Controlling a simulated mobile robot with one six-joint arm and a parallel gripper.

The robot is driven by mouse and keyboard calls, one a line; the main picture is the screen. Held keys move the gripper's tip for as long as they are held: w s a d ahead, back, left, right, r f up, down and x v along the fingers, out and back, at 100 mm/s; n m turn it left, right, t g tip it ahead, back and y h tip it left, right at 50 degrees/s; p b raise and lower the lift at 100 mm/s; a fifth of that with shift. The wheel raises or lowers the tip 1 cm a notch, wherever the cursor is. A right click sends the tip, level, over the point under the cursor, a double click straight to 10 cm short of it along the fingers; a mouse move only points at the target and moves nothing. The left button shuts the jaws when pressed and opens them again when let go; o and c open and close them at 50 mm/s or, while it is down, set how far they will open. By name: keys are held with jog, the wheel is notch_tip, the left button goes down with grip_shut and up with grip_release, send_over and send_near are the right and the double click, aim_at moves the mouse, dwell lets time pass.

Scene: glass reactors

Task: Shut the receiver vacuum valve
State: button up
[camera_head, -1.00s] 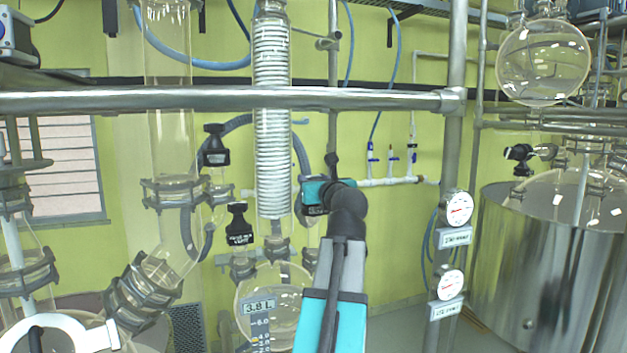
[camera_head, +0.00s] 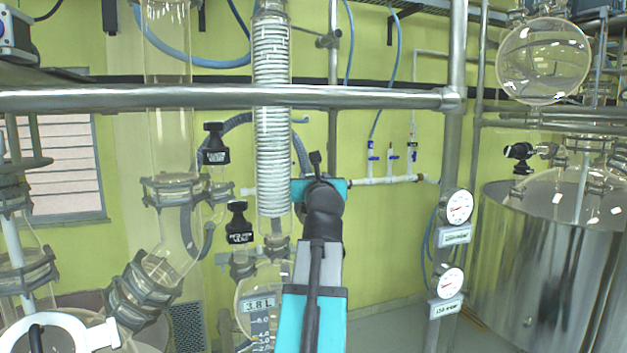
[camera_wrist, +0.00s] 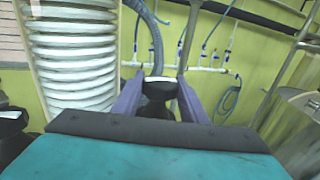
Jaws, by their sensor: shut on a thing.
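My gripper (camera_wrist: 160,92) is shut on a black valve knob (camera_wrist: 158,88) with a pale top. The knob sits between the two fingers in the wrist view. In the head view my wrist covers the fingers and the held knob, so its label is hidden. Two other black valve knobs show to the left in the head view: an upper one (camera_head: 214,144) and a lower one (camera_head: 238,221). Both carry small labels too small to read surely.
The coiled condenser (camera_head: 272,130) stands just left of my wrist, with the round receiver flask (camera_head: 254,303) below it. A steel rail (camera_head: 220,97) crosses in front. Two gauges (camera_head: 459,206) (camera_head: 451,281) hang on a post at right. A steel vessel (camera_head: 540,265) stands farther right.

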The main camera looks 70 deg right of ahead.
jog(key=o, duration=0.9)
jog(key=shift+c, duration=0.2)
jog(key=v, duration=0.8)
